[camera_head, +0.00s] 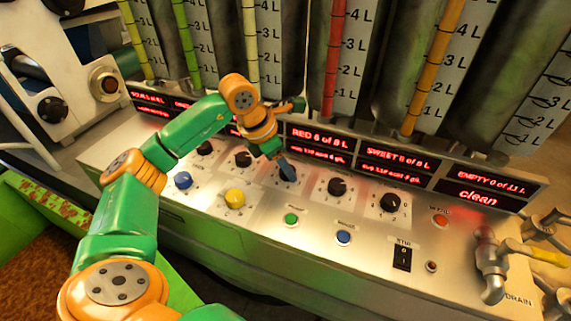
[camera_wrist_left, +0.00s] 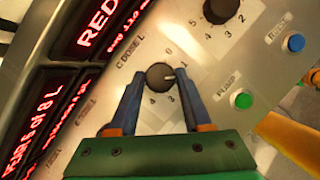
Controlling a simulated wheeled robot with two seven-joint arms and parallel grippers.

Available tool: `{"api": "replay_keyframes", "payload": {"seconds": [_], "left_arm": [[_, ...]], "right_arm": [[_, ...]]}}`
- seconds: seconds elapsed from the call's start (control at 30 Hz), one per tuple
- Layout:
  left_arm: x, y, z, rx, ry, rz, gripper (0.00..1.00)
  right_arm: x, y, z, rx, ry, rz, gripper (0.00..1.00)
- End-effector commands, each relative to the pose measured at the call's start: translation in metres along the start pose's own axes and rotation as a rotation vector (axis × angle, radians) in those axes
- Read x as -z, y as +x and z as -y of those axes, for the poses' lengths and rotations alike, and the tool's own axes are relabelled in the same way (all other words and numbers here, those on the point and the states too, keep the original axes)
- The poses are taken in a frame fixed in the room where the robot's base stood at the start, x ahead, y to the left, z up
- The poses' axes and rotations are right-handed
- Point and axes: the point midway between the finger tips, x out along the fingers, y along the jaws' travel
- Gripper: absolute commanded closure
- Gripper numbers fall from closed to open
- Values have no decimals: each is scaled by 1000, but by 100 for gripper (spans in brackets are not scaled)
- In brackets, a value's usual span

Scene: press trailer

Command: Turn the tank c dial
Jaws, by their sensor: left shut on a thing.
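The tank C dial is the dark round knob (camera_wrist_left: 159,76) marked "C DOSE L" in the left wrist view, with a white pointer line toward the right, near the 0 and 1 marks. My left gripper (camera_wrist_left: 160,84) has its two blue fingers on either side of this knob, shut on it. In the head view my left gripper (camera_head: 287,172) reaches down to the panel below the "RED 6 of 8 L" display (camera_head: 320,140) and mostly hides the knob. My right gripper is in neither view.
Dark dials (camera_head: 338,187) and (camera_head: 390,203) stand right of the gripper. A yellow knob (camera_head: 235,199), green button (camera_head: 291,219) and blue button (camera_head: 343,238) are nearby. Upright gauge tubes (camera_head: 335,60) rise behind; a tap (camera_head: 490,262) stands at the right.

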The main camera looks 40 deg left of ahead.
Motion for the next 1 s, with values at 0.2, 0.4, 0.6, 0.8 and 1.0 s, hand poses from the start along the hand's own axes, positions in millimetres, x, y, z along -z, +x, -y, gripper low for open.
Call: {"api": "replay_keyframes", "payload": {"seconds": [0.2,0.4,0.6,0.8,1.0], "left_arm": [[-2,-2,-1,62,150,2,100],[-2,-2,-2,106,259,2,100],[-2,-1,-2,135,326,2,100],[-2,-1,-2,145,357,3,100],[-1,0,-3,147,361,3,100]], "right_arm": [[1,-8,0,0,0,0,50],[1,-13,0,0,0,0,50],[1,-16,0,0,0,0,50],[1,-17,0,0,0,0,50],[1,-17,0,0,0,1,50]]}}
